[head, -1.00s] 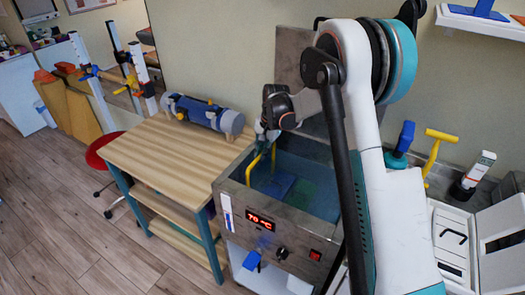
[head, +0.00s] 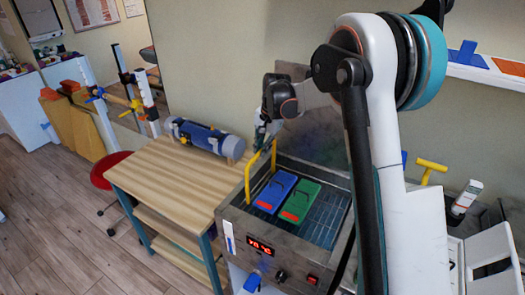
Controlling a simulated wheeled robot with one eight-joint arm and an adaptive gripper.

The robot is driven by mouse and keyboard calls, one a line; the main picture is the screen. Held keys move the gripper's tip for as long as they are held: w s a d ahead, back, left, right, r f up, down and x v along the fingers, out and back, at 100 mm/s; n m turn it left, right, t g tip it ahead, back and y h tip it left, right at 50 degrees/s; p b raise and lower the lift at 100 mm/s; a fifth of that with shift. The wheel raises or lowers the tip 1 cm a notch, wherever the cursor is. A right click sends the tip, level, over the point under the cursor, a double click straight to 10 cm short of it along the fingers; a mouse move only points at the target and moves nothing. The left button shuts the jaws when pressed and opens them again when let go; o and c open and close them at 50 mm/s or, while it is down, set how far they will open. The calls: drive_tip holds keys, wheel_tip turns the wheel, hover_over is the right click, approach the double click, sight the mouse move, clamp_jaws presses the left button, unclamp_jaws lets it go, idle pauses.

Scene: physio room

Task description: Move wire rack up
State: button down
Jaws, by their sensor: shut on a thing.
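The wire rack (head: 328,217) shows in the head view near the top of the steel tank. A blue pack (head: 274,193) and a green pack (head: 299,202), each with a red patch, lie on it. Its yellow handle (head: 248,181) rises along the left side of the tank. My gripper (head: 262,138) is at the upper end of this handle and is shut on it. The fingertips are small and dark, so the exact contact is hard to see. My arm hides part of the tank's right side.
The heated tank (head: 233,215) has a red display and a knob in front. A wooden table (head: 158,181) stands left of it with a blue roll (head: 205,136) on it. The tank's raised lid and the wall are behind. A yellow T-handle (head: 432,165) stands right of my arm.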

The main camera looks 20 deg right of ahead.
drive_tip(key=shift+w+r, duration=0.15)
drive_tip(key=shift+r, duration=0.1)
drive_tip(key=c, duration=1.9)
unclamp_jaws()
wheel_tip(320, 180, up, 12)
drive_tip(key=s+d, duration=0.1)
drive_tip(key=s, duration=0.1)
drive_tip(key=shift+d, duration=0.35)
drive_tip(key=shift+f, duration=0.15)
